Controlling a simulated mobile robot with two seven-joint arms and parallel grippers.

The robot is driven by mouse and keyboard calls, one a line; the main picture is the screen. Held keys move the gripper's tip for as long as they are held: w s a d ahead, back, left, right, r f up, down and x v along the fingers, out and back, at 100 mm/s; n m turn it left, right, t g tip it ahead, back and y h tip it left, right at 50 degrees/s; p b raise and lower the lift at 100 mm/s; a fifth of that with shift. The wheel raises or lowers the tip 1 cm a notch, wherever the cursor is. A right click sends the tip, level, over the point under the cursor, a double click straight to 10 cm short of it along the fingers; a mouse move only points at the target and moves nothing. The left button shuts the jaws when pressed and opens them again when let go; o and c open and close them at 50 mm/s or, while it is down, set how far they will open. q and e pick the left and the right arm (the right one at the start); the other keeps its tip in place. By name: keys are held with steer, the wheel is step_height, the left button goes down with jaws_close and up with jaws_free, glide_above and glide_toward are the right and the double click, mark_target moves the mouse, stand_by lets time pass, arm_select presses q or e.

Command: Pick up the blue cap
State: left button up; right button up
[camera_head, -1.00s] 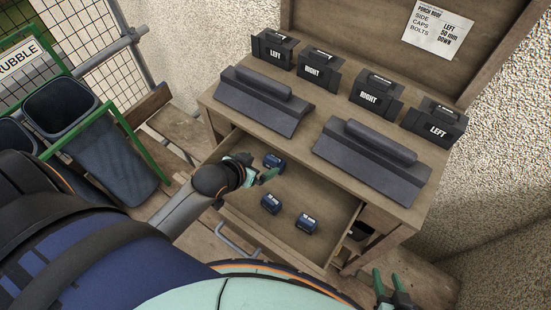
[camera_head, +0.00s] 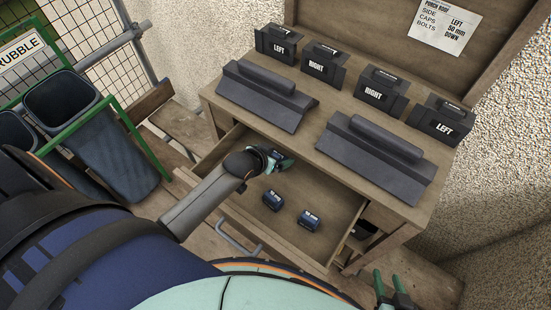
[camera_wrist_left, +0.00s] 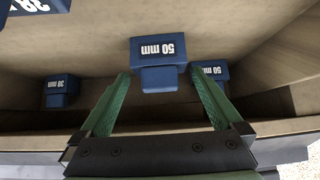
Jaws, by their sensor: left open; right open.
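Small blue caps lie in the open drawer (camera_head: 325,193). One blue cap (camera_head: 276,153) is partly hidden behind my left gripper (camera_head: 280,163), which reaches into the drawer from the left. Two more, a near-left cap (camera_head: 272,200) and a near-right cap (camera_head: 309,220), lie closer to the drawer front. In the left wrist view, a blue cap marked 50 mm (camera_wrist_left: 158,62) is between and just beyond the open green fingers (camera_wrist_left: 158,85). I cannot tell whether they touch it. My right gripper (camera_head: 392,287) is open and empty at the lower right, outside the drawer.
The left wrist view also shows another 50 mm cap (camera_wrist_left: 210,70) at right, close to the right finger, and a 38 mm cap (camera_wrist_left: 61,88) at left. Dark ridge pieces (camera_head: 265,95) and labelled blocks (camera_head: 376,92) stand on the bench top above the drawer. Rubble bins (camera_head: 105,150) stand left.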

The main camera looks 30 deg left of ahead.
arm_select(q)
steer(key=shift+c, duration=0.2)
steer(key=c, duration=1.2)
steer(key=shift+o, duration=0.2)
steer(key=shift+r, duration=0.1)
